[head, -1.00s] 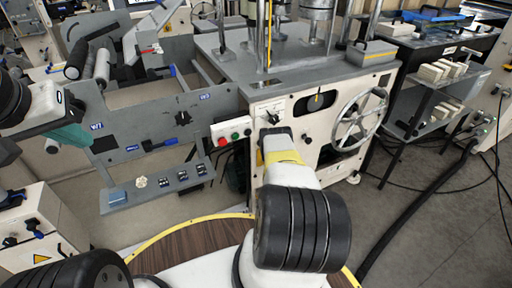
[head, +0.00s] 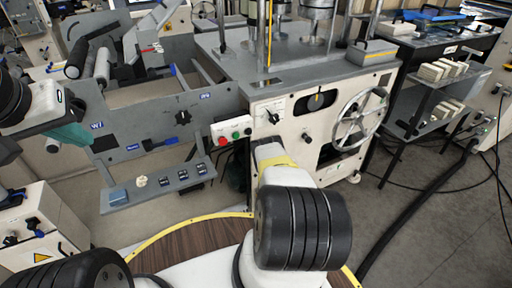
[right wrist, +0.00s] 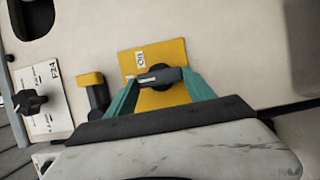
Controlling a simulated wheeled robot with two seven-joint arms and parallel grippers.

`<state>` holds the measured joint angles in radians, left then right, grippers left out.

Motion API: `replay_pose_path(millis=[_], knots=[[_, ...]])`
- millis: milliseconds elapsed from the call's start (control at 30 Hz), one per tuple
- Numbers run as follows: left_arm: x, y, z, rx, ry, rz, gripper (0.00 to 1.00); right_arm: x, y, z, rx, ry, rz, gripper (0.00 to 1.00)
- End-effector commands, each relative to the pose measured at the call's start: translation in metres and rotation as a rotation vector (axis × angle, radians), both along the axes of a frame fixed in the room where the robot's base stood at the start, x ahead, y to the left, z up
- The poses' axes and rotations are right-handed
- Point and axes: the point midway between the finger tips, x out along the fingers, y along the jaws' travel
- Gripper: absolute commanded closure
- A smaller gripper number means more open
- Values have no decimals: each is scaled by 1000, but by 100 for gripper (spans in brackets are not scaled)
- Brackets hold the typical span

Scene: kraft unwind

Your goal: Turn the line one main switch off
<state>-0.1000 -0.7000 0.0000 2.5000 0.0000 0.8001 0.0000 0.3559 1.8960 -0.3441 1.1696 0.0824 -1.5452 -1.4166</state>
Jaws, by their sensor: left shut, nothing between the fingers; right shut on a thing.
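In the right wrist view, a dark rotary switch handle (right wrist: 158,76) sits on a yellow plate (right wrist: 176,52) with a small white label above the handle. The handle lies roughly across the picture. My right gripper (right wrist: 160,82) has its teal fingers at the two ends of this handle and is shut on it. In the head view my right arm hides this switch and the right gripper. My left gripper (head: 72,136) is at the left of the head view, teal, shut and empty, away from the switch.
A yellow-topped black part (right wrist: 91,82) stands close beside the left finger, with a black knob (right wrist: 30,102) on a white label plate further left. On the machine front are a red button (head: 223,141), a selector (head: 272,117) and a handwheel (head: 360,118).

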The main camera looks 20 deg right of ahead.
Motion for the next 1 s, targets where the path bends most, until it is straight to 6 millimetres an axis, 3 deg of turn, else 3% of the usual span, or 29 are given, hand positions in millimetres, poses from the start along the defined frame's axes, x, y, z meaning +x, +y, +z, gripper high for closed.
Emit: replay_pose_path(millis=[33, 133, 533, 1000], knots=[[0, 0, 0, 0, 0, 0, 100, -1, 0, -1, -3, 3, 0, 36], [0, 0, 0, 0, 0, 0, 100, -1, 0, -1, -2, 3, 0, 16], [0, 0, 0, 0, 0, 0, 100, -6, 2, -1, 0, 4, 0, 16], [0, 0, 0, 0, 0, 0, 100, -70, 23, -2, -1, 4, 1, 16]])
